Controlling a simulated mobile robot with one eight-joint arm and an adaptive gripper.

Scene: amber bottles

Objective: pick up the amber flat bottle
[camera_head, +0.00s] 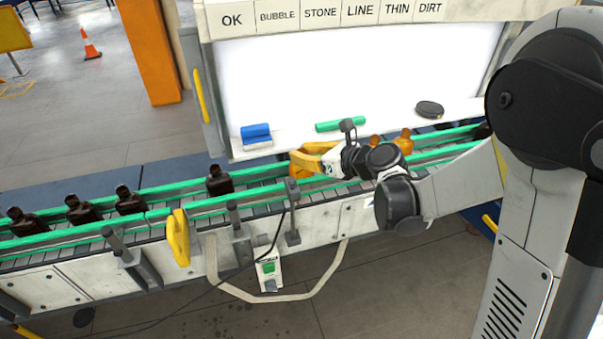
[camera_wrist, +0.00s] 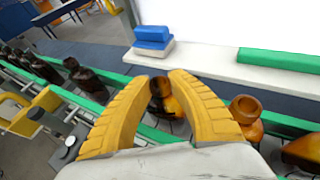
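My gripper (camera_wrist: 160,78) has yellow curved fingers that stand apart, with a gap between the tips. It also shows in the head view (camera_head: 297,163), over the conveyor. In the wrist view a glossy amber bottle (camera_wrist: 161,97) shows through the gap, partly hidden by the right finger; I cannot tell whether the fingers touch it. A second amber bottle (camera_wrist: 246,109) with a round neck stands to the right of the fingers. Another amber bottle (camera_wrist: 303,152) is cut off at the right edge. In the head view an amber bottle (camera_head: 404,142) shows behind my wrist. Which one is flat is unclear.
The conveyor has green rails (camera_head: 80,232). Several dark brown bottles (camera_head: 219,180) stand on it to the left. Behind it, a white ledge holds a blue block (camera_head: 256,133), a green bar (camera_head: 340,125) and a dark round object (camera_head: 429,109).

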